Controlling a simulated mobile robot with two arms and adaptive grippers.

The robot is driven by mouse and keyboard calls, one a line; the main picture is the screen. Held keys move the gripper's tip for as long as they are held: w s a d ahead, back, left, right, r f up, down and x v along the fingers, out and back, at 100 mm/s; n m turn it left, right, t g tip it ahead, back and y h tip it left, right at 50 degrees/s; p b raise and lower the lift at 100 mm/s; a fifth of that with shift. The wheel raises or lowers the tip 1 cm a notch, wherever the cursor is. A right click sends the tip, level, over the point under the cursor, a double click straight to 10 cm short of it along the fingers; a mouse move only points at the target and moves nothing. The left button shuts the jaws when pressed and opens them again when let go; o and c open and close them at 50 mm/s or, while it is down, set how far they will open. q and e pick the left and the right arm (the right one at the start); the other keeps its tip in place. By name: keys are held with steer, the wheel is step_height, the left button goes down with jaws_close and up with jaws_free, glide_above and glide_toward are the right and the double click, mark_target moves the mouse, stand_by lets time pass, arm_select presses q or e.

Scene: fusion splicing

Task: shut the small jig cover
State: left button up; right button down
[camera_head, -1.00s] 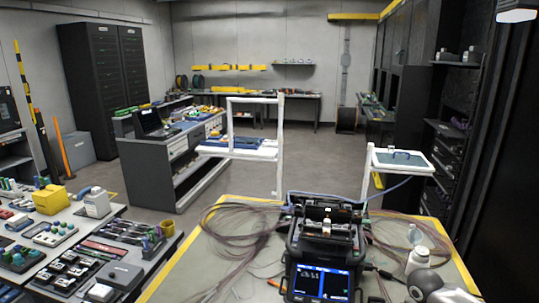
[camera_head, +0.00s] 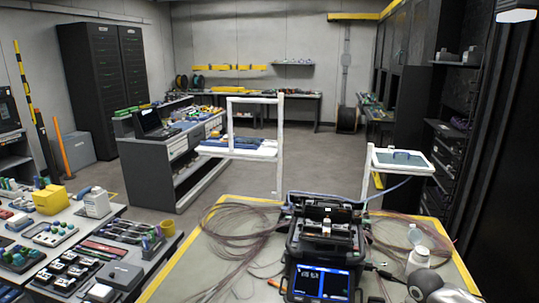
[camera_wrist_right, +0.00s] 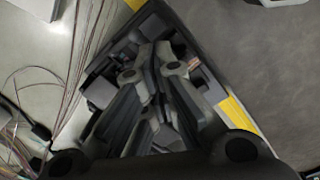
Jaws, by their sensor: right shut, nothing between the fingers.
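The fusion splicer (camera_head: 324,250), a dark box with a lit blue screen, stands on the table at the lower middle of the head view. Its top is open, with small parts on it; I cannot tell the small jig cover among them. My right gripper (camera_wrist_right: 153,76) is shut and empty in the right wrist view. Its fingers hang over a dark device, and they hide much of it. I cannot tell whether they touch it. In the head view only a grey link of my right arm shows at the lower right. My left gripper is not in view.
The yellow-edged table (camera_head: 205,248) has coiled thin cables (camera_head: 240,225) left of the splicer and more to its right. A white bottle (camera_head: 418,258) stands close to my right arm. A bench with tools (camera_head: 60,265) is at the left.

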steer(key=shift+f, duration=0.15)
steer(key=shift+f, duration=1)
steer(key=shift+s+a+f, duration=0.1)
steer(key=shift+s+f, duration=0.2)
steer(key=shift+s, duration=0.05)
steer(key=shift+a+f, duration=0.1)
steer(key=shift+a, duration=0.4)
steer(key=shift+w+a+p, duration=0.35)
steer(key=shift+a+p, duration=0.05)
steer(key=shift+a, duration=0.7)
steer(key=shift+a+f, duration=0.1)
steer(key=shift+f, duration=0.1)
steer(key=shift+w+a+f, duration=0.1)
steer(key=shift+w+f, duration=0.05)
steer(key=shift+f, duration=0.1)
steer(key=shift+d, duration=0.3)
